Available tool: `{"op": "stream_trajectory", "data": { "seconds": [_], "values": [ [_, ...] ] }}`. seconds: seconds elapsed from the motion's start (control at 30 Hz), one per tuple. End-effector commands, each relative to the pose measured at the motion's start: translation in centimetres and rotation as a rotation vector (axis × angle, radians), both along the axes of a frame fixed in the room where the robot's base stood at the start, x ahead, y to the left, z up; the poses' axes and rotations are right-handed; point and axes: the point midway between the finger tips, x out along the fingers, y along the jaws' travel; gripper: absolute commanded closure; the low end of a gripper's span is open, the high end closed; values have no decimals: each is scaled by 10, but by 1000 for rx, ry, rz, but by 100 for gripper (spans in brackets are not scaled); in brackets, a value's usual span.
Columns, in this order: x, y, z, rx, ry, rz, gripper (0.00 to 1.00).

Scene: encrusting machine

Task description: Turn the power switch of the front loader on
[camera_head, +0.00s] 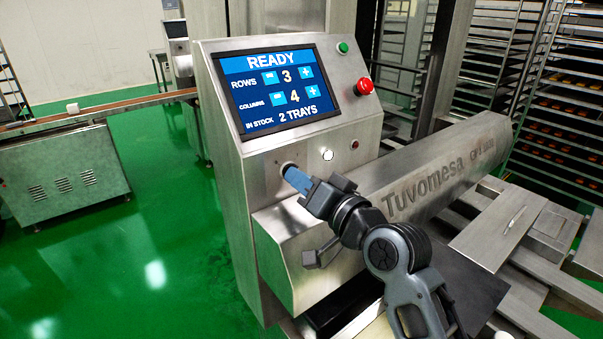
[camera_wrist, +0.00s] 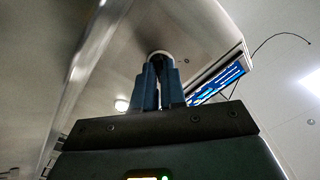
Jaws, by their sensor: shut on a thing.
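The front loader is a steel machine with a slanted control panel (camera_head: 222,92). Its lit screen (camera_head: 270,90) reads READY, with rows 3, columns 4 and 2 trays in stock. The power switch (camera_head: 288,167) is a round fitting on the panel's lower front, mostly hidden by my fingers. My gripper (camera_head: 293,176) has blue fingers that reach the switch and are closed on it. In the wrist view my gripper (camera_wrist: 160,75) points at the round switch rim (camera_wrist: 160,54), with its tips around the knob. The knob's angle is hidden.
A green button (camera_head: 343,47) and a red emergency knob (camera_head: 364,86) are above. A steel housing marked Tuvomesa (camera_head: 440,178) lies right of my arm. Green floor (camera_head: 150,240) is open at left.

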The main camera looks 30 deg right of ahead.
Motion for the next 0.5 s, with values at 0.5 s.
{"op": "stream_trajectory", "data": {
  "seconds": [0.5],
  "values": [
    [0, 0, -1, 103, 22, 0, 100]
  ]
}}
